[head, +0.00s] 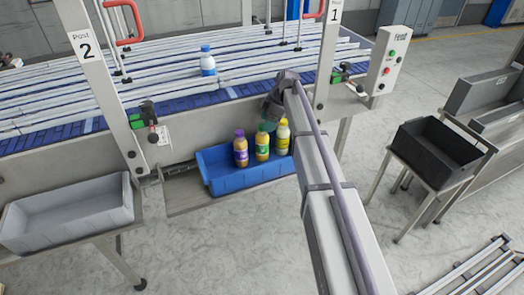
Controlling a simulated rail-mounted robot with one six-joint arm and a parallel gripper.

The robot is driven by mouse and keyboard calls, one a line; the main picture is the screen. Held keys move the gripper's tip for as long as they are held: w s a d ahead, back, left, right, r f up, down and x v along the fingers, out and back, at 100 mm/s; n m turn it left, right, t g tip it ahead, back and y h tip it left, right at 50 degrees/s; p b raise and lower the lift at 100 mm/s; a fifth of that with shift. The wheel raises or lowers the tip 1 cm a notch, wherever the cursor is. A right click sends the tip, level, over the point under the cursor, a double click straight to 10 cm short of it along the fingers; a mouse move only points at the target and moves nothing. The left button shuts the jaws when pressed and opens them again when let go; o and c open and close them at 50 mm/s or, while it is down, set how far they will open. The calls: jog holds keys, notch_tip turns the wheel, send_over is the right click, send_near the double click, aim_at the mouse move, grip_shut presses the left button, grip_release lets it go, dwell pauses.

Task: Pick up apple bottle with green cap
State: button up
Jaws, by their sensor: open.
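My gripper (270,112) hangs from the end of my arm above the back of the blue crate (227,186); it is open, its fingers small and dark against the conveyor's side. A teal-green patch (265,126) shows just below it, behind the bottles; I cannot tell whether it is a cap or part of the gripper. In the crate stand an orange bottle with a purple label (241,149), an orange bottle with a green label (262,146) and a yellow bottle (283,138), all upright. A green cap is not clear on any of them.
A white bottle with a blue label and cap (207,62) stands on the conveyor (180,92) behind. Posts (102,92) flank the crate. A grey crate (70,214) sits at left, a black crate (437,152) at right. The front floor is mostly clear.

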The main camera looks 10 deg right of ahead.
aim_at(262, 138)
jog(key=shift+f+b, duration=0.3)
jog(key=shift+b, duration=0.05)
jog(key=b+x, duration=0.4)
jog(key=shift+a+f, duration=0.15)
jog(key=shift+f, duration=0.15)
jog(key=shift+r, duration=0.25)
jog(key=shift+c, duration=0.2)
jog(key=c, duration=1.1)
